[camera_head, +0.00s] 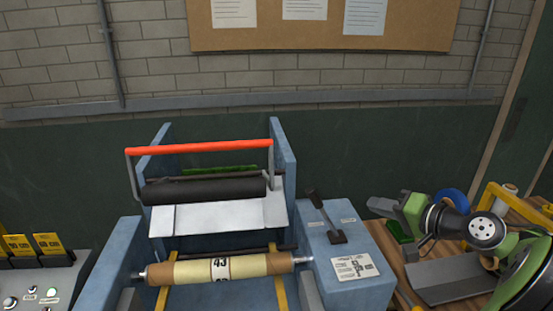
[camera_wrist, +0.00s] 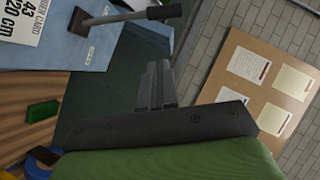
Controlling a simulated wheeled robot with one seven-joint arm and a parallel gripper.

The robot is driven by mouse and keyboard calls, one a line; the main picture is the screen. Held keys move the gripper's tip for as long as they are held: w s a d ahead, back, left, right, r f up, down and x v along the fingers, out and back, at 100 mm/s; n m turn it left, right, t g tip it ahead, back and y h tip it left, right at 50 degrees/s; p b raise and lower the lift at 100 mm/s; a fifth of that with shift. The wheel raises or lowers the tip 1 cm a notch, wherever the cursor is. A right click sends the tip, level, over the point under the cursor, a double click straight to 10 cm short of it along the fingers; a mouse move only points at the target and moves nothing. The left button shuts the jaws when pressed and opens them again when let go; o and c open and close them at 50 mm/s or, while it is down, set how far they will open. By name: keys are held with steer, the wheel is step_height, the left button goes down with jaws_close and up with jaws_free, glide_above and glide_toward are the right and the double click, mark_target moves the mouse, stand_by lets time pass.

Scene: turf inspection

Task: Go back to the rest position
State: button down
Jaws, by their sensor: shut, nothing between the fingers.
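My gripper (camera_head: 373,203) is at the right in the camera_head view, above the wooden bench and right of the blue machine, its fingers pointing left. In the camera_wrist view its grey fingers (camera_wrist: 157,68) are together, with nothing between them. My green and black wrist is folded back close to my arm. The gripper is apart from the lever (camera_head: 324,216) on the machine's side box, which also shows at the top of the camera_wrist view (camera_wrist: 125,17).
The blue machine (camera_head: 345,262) holds a tan roll (camera_head: 195,270) labelled 43, below a dark roller (camera_head: 205,189) with a red handle (camera_head: 200,147). A green block (camera_head: 398,231) and blue ring (camera_head: 452,200) lie on the bench (camera_head: 520,207). A corkboard (camera_head: 320,32) hangs behind.

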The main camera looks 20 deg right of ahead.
steer(key=shift+w+a, duration=0.1)
steer(key=w+a+f+n+g, duration=0.1)
steer(key=a+f+n+g, duration=0.15)
steer(key=a, duration=0.75)
steer(key=w+a+f+n+g, duration=0.1)
steer(key=w+a+n+g, duration=0.2)
steer(key=a, duration=0.7)
steer(key=s+a+f+n+g+h, duration=0.1)
steer(key=s+a, duration=0.3)
steer(key=s, duration=0.5)
steer(key=s+a+n+g+h, duration=0.2)
steer(key=s+a+n, duration=0.1)
steer(key=s, duration=0.7)
steer(key=shift+a+f, duration=0.4)
steer(key=shift+a, duration=0.45)
steer(key=shift+n, duration=0.25)
steer(key=shift+a, duration=0.15)
